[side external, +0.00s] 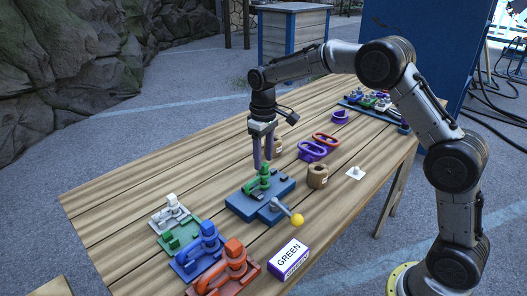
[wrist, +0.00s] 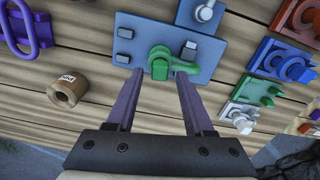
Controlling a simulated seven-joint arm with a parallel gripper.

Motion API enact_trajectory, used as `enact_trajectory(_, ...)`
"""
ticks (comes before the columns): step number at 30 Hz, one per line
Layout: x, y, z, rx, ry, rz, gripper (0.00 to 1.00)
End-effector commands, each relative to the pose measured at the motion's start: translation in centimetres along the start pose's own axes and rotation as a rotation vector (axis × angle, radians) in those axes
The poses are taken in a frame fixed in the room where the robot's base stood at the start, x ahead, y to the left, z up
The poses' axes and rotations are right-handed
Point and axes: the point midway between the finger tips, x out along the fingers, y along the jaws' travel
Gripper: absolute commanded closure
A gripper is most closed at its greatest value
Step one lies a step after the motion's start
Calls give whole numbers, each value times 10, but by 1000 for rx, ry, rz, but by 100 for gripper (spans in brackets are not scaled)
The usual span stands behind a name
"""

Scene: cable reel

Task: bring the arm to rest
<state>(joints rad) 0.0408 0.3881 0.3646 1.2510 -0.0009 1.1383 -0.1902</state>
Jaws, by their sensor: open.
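My gripper (side external: 262,163) hangs fingers-down over the wooden table (side external: 130,190). Its two purple-grey fingers are apart with nothing between them. It is above and just behind the green part (side external: 264,180) on the blue base plate (side external: 245,207). In the wrist view the fingers (wrist: 155,105) point toward the green part (wrist: 160,62), which sits on the blue plate (wrist: 215,50). The fingertips appear apart from the green part; the exact gap is hard to tell.
A lever with a yellow knob (side external: 297,220) juts from the plate's front. White, green, blue and orange fixtures (side external: 232,268) line the left front. More parts stand at the far right end.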

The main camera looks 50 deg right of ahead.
Motion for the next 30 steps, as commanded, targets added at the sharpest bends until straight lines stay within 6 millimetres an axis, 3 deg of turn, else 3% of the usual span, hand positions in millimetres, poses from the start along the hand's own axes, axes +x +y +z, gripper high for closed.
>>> enact_trajectory(9,17,0,0,0,0,0,48)
enact_trajectory(20,20,0,0,0,0,0,48)
enact_trajectory(28,20,0,0,0,0,0,96)
enact_trajectory(30,20,0,0,0,0,0,100)
